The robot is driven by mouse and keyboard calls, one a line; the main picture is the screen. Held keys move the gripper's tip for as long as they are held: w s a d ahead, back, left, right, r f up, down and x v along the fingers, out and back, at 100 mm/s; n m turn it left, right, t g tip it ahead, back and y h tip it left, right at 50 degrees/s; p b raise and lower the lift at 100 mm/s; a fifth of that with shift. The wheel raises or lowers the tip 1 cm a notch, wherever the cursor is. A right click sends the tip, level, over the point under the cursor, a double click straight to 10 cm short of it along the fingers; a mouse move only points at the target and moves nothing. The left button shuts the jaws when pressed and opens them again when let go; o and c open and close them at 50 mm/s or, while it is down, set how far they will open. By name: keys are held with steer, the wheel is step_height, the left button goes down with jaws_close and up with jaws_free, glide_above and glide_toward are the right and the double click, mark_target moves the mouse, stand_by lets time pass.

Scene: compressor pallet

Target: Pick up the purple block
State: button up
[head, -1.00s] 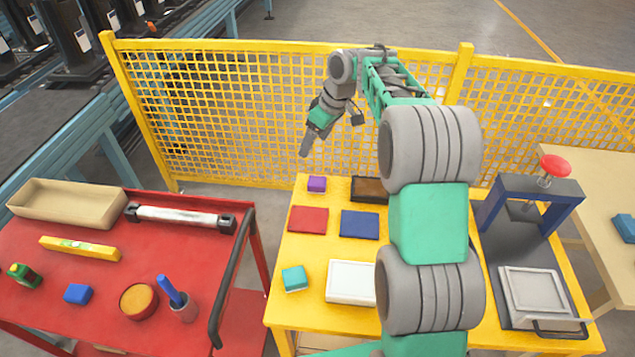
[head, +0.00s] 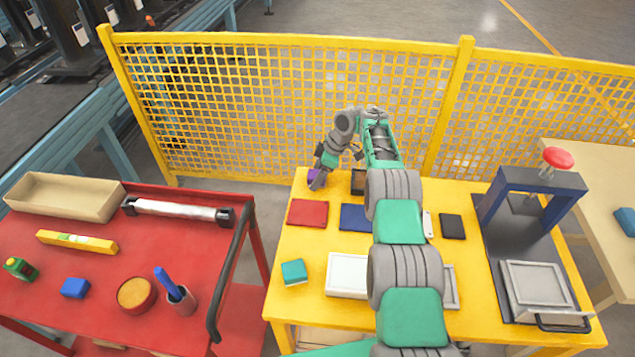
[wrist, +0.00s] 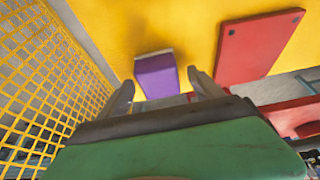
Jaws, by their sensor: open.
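The purple block (head: 313,175) sits on the yellow table (head: 290,250) near its back left edge, partly hidden by my gripper in the head view. In the head view my gripper (head: 317,184) is low over the block's near side. I cannot tell whether a finger touches the block.
A red plate (head: 307,213) lies close in front of the block, and a blue plate (head: 355,217) beside that. A dark tray (head: 357,180) stands right of my gripper. The yellow mesh fence (head: 250,110) rises behind the table. A teal block (head: 294,272) is at the front left.

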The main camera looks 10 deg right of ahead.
steer(key=shift+a+f, duration=0.1)
steer(key=shift+f, duration=0.15)
steer(key=c, duration=1.5)
